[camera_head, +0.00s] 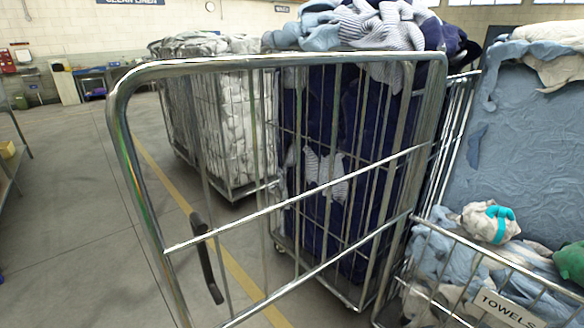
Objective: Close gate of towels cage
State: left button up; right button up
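The towels cage (468,238) stands at the right, with a "TOWELS" sign (506,308) on its low front bars. Blue-grey towels and bundles lie inside it. Its metal gate (296,200) swings out toward the left across the middle of the view and stands open. A black handle (207,258) is on the gate's free side at the left. The gate's lower end is cut off by the bottom edge. Neither of my grippers shows in the head view.
Behind the gate stands a cage of dark blue and striped laundry (340,170). A cage of white linen (220,125) is farther back. A yellow floor line (240,275) runs beneath the gate. The grey floor (75,210) at the left is mostly clear, with a shelf at the far left edge.

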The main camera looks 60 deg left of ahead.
aim_at(119, 96)
jog(key=k+j, duration=0.25)
jog(key=j, duration=0.15)
jog(key=k+j, duration=0.3)
jog(key=j, duration=0.15)
jog(key=k+j, duration=0.25)
jog(key=j, duration=0.15)
jog(key=i+j, duration=0.1)
jog(key=j, duration=0.9)
jog(key=k+u, duration=0.15)
jog(key=k, duration=0.1)
